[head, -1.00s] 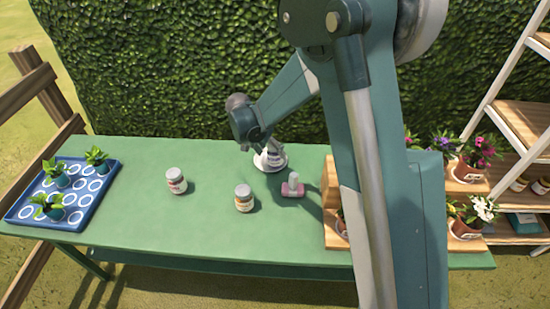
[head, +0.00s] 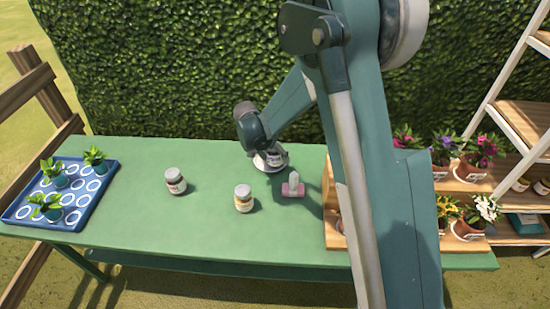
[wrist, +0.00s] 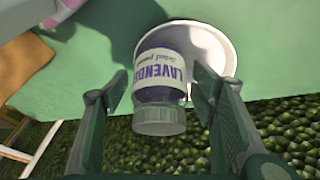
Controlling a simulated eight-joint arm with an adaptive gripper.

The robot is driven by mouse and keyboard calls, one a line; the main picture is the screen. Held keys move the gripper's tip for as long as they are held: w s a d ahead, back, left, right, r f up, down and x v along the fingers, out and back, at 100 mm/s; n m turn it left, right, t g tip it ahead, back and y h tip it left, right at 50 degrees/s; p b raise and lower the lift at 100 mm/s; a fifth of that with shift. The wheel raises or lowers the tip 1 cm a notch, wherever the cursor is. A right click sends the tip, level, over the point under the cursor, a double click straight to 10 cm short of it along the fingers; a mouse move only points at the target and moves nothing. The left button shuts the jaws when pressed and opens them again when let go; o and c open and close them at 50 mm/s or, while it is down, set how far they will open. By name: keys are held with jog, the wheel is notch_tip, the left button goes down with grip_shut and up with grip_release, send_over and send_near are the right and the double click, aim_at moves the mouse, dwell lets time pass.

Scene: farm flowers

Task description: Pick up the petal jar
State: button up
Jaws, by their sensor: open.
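A jar with a white label (wrist: 160,67) reading LAVENDER in purple, with smaller text I cannot fully read, stands on a round white dish (wrist: 225,55). In the head view this jar (head: 273,159) is partly hidden by my arm at the back of the table. My gripper (wrist: 158,82) is open, with one finger on each side of the jar; I cannot tell whether they touch it.
A pink-based, pale-topped object (head: 293,187) is just right of the jars. A blue tray (head: 22,213) with small plants lies at left. A wooden stand (head: 465,244) with potted flowers is at right. A hedge (head: 180,70) rises behind the green table (head: 120,225).

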jog(key=shift+c, duration=0.6)
jog(key=c, duration=1.1)
jog(key=shift+o, duration=0.2)
jog(key=shift+r, duration=0.15)
jog(key=shift+r+p, duration=1.1)
jog(key=shift+r, duration=3.8)
